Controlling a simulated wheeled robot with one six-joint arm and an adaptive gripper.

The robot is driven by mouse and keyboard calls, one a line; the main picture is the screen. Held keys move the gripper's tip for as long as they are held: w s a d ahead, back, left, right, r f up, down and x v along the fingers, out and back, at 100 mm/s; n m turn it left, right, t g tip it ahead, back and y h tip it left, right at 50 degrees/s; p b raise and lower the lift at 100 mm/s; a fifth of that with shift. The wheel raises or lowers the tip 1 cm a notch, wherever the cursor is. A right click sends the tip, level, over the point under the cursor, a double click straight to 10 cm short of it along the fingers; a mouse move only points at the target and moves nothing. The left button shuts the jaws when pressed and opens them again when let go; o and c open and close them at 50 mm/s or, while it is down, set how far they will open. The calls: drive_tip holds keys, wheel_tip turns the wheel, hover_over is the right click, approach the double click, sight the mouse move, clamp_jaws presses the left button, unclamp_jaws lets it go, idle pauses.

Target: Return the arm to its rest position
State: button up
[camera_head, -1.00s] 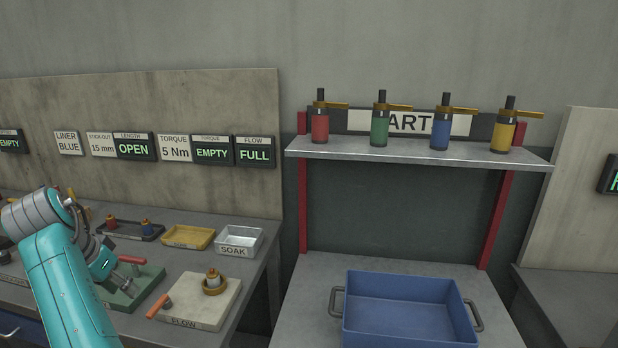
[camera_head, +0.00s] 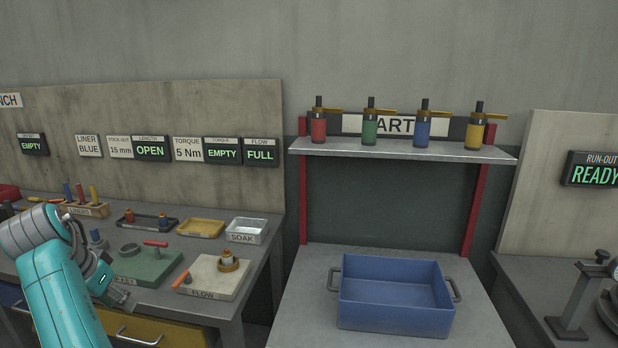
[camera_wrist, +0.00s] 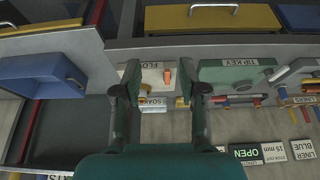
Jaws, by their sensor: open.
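My arm is the teal and grey one at the lower left of the head view. My gripper (camera_head: 122,301) hangs in front of the workbench's front edge, near the green fixture plate (camera_head: 150,264). In the wrist view my gripper (camera_wrist: 163,78) has its two dark fingers spread apart with nothing between them. The pale FLOW block (camera_head: 212,277) carries a brass part and an orange-handled lever; it also shows beyond the fingers in the wrist view (camera_wrist: 151,76).
A blue bin (camera_head: 395,309) stands on the cart, below a shelf (camera_head: 400,150) with several coloured cylinders. The bench holds a SOAK tray (camera_head: 246,231), a yellow tray (camera_head: 200,229) and a liner rack (camera_head: 82,211). A READY sign (camera_head: 594,170) hangs at right.

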drive_tip(key=w+d+f+t, duration=0.1)
drive_tip(key=w+d+f, duration=0.1)
drive_tip(key=d+f, duration=0.5)
drive_tip(key=w+d+f+n+y, duration=0.1)
drive_tip(key=w+d+f, duration=0.15)
drive_tip(key=f, duration=0.85)
drive_tip(key=w+d+f+t, duration=0.1)
drive_tip(key=w+d+f, duration=0.1)
drive_tip(key=d+f, duration=0.55)
drive_tip(key=s+d+f+n+t+y, duration=0.1)
drive_tip(key=s+d+f, duration=0.4)
drive_tip(key=d+f, duration=0.45)
drive_tip(key=s+d+f+t+y, duration=0.1)
drive_tip(key=s+d+f, duration=0.3)
drive_tip(key=d+f, duration=0.5)
drive_tip(key=s+d+r+t, duration=0.2)
drive_tip(key=s+d+t, duration=0.1)
drive_tip(key=s+d, duration=1.65)
drive_tip(key=s+d+r+t+h, duration=0.1)
drive_tip(key=s+d+r, duration=0.2)
drive_tip(key=s+r, duration=0.7)
drive_tip(key=s+d+r+m+t+h, duration=0.1)
drive_tip(key=s+d+r+t, duration=0.1)
drive_tip(key=s+r, duration=0.8)
drive_tip(key=shift+s+d+r+h, duration=0.35)
drive_tip(key=shift+d+r, duration=0.2)
drive_tip(key=shift+r, duration=0.35)
